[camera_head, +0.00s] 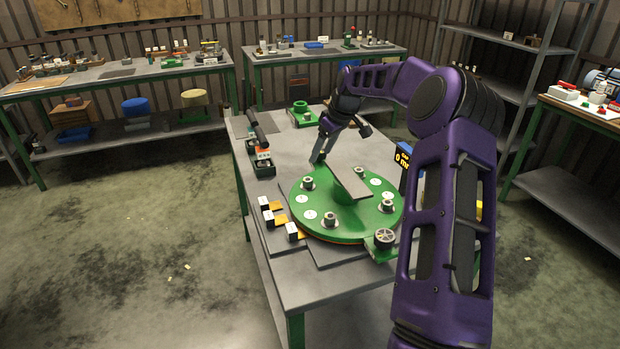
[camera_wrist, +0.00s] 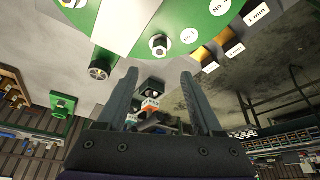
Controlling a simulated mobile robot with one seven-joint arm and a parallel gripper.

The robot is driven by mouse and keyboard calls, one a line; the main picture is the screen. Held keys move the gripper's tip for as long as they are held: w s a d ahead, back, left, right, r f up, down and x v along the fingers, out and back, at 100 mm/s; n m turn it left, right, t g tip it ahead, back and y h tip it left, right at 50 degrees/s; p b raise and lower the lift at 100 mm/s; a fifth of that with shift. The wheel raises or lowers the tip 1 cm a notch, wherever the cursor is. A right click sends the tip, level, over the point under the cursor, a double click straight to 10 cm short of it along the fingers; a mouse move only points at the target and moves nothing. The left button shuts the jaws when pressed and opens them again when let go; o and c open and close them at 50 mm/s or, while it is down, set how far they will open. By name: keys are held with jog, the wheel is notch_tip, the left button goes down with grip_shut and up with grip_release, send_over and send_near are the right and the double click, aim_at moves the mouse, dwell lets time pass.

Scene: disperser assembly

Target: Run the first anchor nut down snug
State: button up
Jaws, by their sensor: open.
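The green round plate (camera_head: 340,228) lies on the table and carries several hex nuts on studs, with white round labels between them. One nut (camera_head: 308,184) stands near its left back edge and another (camera_head: 330,219) near its front. My gripper (camera_head: 343,146) is above the back of the plate, apart from the nuts and empty. In the wrist view my gripper (camera_wrist: 160,74) shows two spread fingers with nothing held between them. A nut (camera_wrist: 159,43) on the plate (camera_wrist: 175,18) lies ahead of the fingertips, beside a label reading No. 1.
A grey bar (camera_head: 350,181) crosses the plate. Small labelled blocks (camera_head: 292,232) line its left front side. A round fitting (camera_head: 384,237) is at its front right edge. A green part (camera_head: 301,112) sits at the back.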

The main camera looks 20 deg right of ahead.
aim_at(308, 180)
jog(key=x, duration=1.2)
jog(key=shift+f, duration=0.2)
grip_shut()
